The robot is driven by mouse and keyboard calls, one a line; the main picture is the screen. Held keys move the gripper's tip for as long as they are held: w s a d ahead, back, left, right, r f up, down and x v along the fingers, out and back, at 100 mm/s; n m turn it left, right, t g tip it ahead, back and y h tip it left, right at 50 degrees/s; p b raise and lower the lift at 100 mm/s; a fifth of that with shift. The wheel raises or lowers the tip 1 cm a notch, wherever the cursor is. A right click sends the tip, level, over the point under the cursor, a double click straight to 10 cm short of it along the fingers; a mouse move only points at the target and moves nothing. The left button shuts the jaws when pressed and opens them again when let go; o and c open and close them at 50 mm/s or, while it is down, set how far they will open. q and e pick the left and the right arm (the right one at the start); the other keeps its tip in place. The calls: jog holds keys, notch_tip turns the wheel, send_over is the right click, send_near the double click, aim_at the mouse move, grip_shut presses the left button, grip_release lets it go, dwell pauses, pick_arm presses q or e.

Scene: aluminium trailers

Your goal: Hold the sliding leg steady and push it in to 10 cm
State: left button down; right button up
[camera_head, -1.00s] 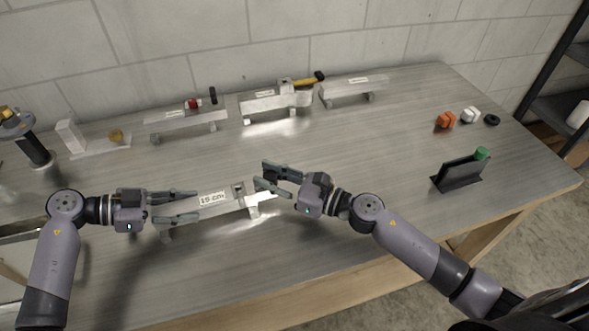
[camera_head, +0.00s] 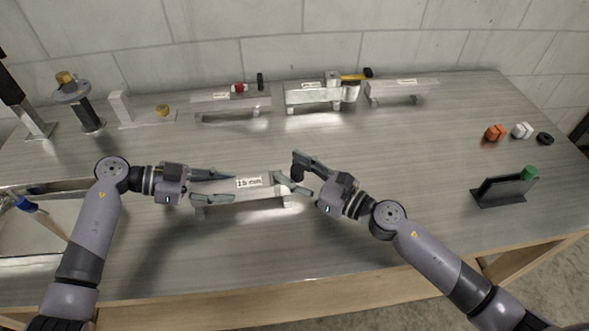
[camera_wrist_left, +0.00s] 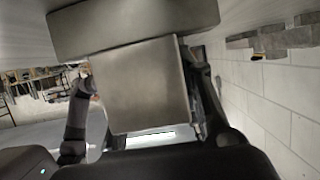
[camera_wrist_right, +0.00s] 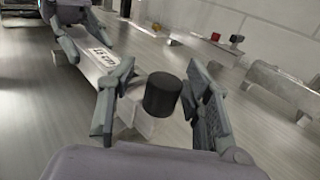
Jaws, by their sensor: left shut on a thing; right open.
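The sliding leg is a grey metal bar on short feet with a white label (camera_head: 249,183) that seems to read 15 cm; its body (camera_head: 245,194) lies near the front of the bench. My left gripper (camera_head: 214,187) is shut on the body's left end, one finger on each long side. The left wrist view shows the metal block (camera_wrist_left: 145,85) between the fingers. My right gripper (camera_head: 299,172) is open at the bar's right end. In the right wrist view a black round knob (camera_wrist_right: 162,94) stands between its parted fingers, in front of the bar's end.
Several metal fixtures (camera_head: 320,93) line the back of the bench, one with a yellow-handled tool. A black stand with a green cap (camera_head: 503,188) is at right. Orange (camera_head: 495,132) and white pieces lie behind it. A metal tray (camera_head: 30,250) is at front left.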

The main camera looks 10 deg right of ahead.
jog(key=shift+d, duration=0.1)
pick_arm(q)
jog(key=shift+a, duration=0.1)
pick_arm(e)
jog(key=v, duration=1.2)
pick_arm(q)
jog(key=shift+w, duration=0.1)
jog(key=c, duration=1.1)
grip_release()
jog(key=shift+o, duration=0.2)
